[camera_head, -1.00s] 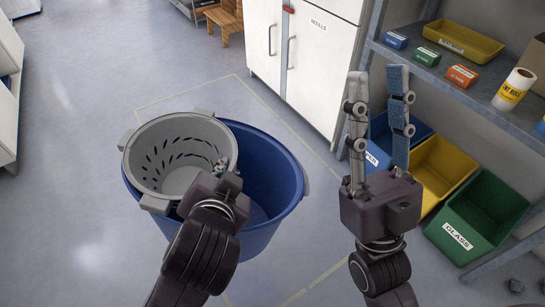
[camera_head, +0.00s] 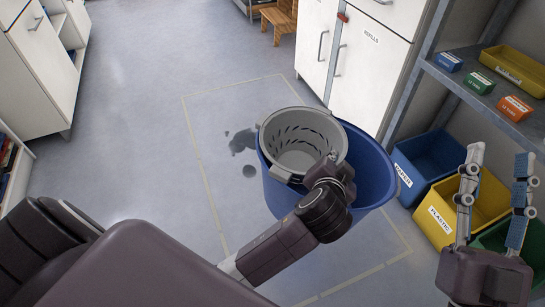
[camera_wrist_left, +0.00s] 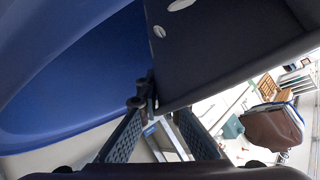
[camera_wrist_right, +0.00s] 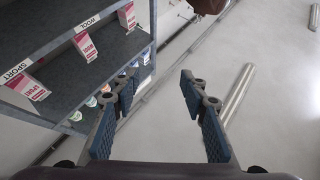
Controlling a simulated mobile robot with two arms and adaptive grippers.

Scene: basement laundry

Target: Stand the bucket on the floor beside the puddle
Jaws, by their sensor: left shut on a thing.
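The blue bucket (camera_head: 371,178) is right of centre in the head view, with a slotted grey wringer basket (camera_head: 290,160) at its left side. Its blue wall (camera_wrist_left: 70,75) fills the left of the left wrist view. My left gripper (camera_head: 332,165) is shut on the bucket at the wringer's near edge; its fingertips (camera_wrist_left: 146,95) meet there. Whether the bucket's base touches the floor is hidden. The dark puddle (camera_head: 241,141) lies just left of the bucket, with a smaller spot below it. My right gripper (camera_head: 497,205) is open and empty, also in the right wrist view (camera_wrist_right: 163,88).
A pale taped outline (camera_head: 205,178) surrounds the puddle area. White cabinets (camera_head: 368,75) stand behind the bucket. Blue, yellow (camera_head: 470,208) and green bins sit under a grey shelf (camera_head: 470,90) at right. Floor (camera_head: 135,110) on the left is clear.

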